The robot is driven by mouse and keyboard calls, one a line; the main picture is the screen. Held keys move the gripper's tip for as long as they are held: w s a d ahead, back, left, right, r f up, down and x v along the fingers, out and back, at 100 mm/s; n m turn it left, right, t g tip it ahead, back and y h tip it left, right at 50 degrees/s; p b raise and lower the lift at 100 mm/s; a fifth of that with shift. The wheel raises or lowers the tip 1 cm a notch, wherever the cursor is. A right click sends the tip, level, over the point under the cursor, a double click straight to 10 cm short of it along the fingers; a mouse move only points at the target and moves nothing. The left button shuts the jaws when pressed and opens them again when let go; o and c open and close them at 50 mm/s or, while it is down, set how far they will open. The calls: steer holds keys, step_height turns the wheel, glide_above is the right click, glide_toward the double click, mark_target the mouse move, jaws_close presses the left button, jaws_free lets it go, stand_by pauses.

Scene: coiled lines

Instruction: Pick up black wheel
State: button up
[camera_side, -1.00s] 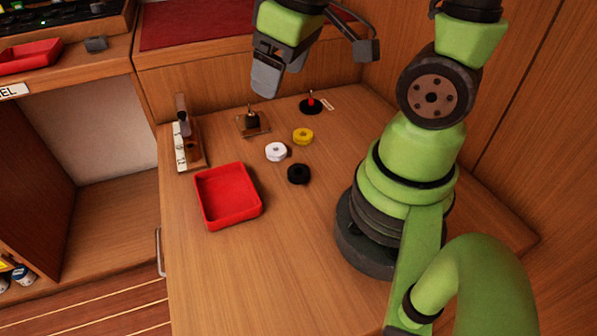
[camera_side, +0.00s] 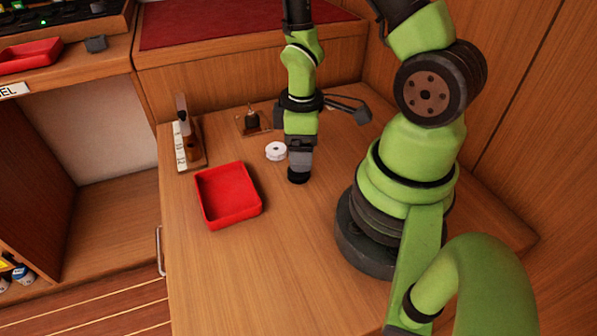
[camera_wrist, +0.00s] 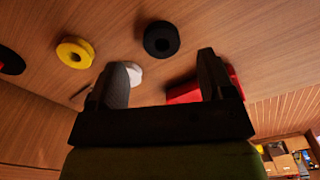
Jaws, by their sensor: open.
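The black wheel (camera_side: 298,177) lies on the wooden table, its top partly hidden by my gripper in the side view. My gripper (camera_side: 300,164) points down directly over it there. In the wrist view, the black wheel (camera_wrist: 161,38) lies ahead of my open gripper (camera_wrist: 162,60), roughly centred between the two fingers. Nothing is held between the fingers. Whether the fingertips reach down around the wheel cannot be told.
A white wheel (camera_side: 276,151) lies just left of my gripper. A yellow wheel (camera_wrist: 75,52) shows in the wrist view. A red tray (camera_side: 228,195) stands to the left. A wooden stand (camera_side: 188,150) and a small mount (camera_side: 252,122) are farther back. The front table is clear.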

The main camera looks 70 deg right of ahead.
steer(key=shift+a+f, duration=0.1)
steer(key=shift+f, duration=2.6)
steer(key=c, duration=1)
